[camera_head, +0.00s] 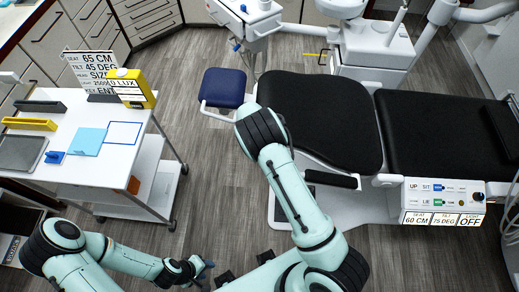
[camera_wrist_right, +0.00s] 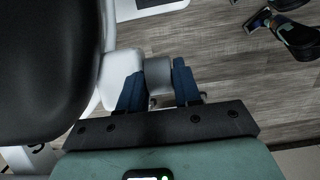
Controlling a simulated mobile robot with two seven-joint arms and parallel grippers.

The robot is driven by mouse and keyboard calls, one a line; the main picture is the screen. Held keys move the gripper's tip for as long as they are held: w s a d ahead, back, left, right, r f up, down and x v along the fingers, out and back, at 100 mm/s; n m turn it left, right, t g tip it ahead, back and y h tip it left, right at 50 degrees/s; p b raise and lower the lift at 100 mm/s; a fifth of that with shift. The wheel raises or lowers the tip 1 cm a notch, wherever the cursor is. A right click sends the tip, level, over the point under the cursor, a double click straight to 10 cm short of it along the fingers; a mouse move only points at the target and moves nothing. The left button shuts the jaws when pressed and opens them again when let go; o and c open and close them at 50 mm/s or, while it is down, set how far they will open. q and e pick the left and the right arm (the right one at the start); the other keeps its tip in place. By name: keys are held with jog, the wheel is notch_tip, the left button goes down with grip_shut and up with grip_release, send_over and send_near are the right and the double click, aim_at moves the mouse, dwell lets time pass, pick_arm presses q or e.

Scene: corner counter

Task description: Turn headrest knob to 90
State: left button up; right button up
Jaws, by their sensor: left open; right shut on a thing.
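In the right wrist view, the headrest knob (camera_wrist_right: 158,77) is a grey cylinder beside a white bracket (camera_wrist_right: 120,75) at the edge of a black pad. My right gripper (camera_wrist_right: 157,92) has its blue fingers on either side of the knob and is shut on it. No angle marking on the knob can be read. In the head view my right arm hides this gripper and the knob. My left gripper (camera_head: 207,269) is open and empty, low over the floor at the bottom centre. The dental chair (camera_head: 325,115) has black cushions.
The chair's control box (camera_head: 443,203) shows 60 CM, 75 DEG and OFF. A white cart (camera_head: 85,170) at left holds a yellow meter (camera_head: 131,86) reading 0 LUX and a printed card (camera_head: 88,67). A navy stool (camera_head: 223,88) stands behind my arm.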

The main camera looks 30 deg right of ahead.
jog(key=o, duration=1)
jog(key=shift+c, duration=0.2)
jog(key=shift+r, duration=0.1)
notch_tip(320, 180, up, 13)
jog(key=w+a, duration=0.1)
jog(key=shift+a, duration=0.35)
